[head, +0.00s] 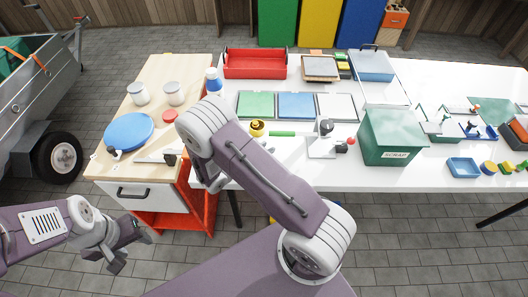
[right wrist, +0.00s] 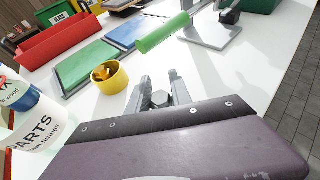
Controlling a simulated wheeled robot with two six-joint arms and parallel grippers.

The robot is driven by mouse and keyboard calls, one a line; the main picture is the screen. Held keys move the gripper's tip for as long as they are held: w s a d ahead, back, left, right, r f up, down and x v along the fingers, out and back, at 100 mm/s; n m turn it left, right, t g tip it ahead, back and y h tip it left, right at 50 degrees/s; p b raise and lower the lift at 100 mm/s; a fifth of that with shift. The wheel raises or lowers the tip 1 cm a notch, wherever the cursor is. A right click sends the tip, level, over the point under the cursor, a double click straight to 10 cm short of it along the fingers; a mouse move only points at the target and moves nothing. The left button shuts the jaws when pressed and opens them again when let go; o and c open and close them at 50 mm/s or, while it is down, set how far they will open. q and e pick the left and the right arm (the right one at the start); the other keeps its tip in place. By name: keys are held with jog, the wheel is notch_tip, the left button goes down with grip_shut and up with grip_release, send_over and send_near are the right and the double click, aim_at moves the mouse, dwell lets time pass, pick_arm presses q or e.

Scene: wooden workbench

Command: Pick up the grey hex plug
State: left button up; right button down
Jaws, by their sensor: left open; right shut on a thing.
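The grey hex plug (right wrist: 160,98) shows in the right wrist view between the fingertips of my right gripper (right wrist: 160,92). The right gripper is shut on it, over the white bench top near the yellow cup (right wrist: 109,77). In the head view my right arm hides the plug and most of that gripper. My left gripper (head: 130,251) is open and empty, low over the floor in front of the wooden cabinet.
A green rod (right wrist: 163,33) lies beyond the gripper. A white parts container (right wrist: 32,125) stands at the left of the wrist view. The green scrap bin (head: 385,145), red tray (head: 255,75) and green, blue and grey panels occupy the bench. The cabinet (head: 150,192) holds a blue disc.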

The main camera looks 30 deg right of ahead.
notch_tip(320, 180, up, 2)
jog(key=shift+r, duration=0.15)
pick_arm(q)
notch_tip(320, 180, up, 6)
jog(key=p, duration=0.6)
jog(key=shift+r, duration=0.2)
pick_arm(e)
jog(key=s+d+r, duration=0.1)
jog(key=s+r, duration=0.6)
jog(key=s, duration=0.4)
jog(key=shift+s, duration=0.35)
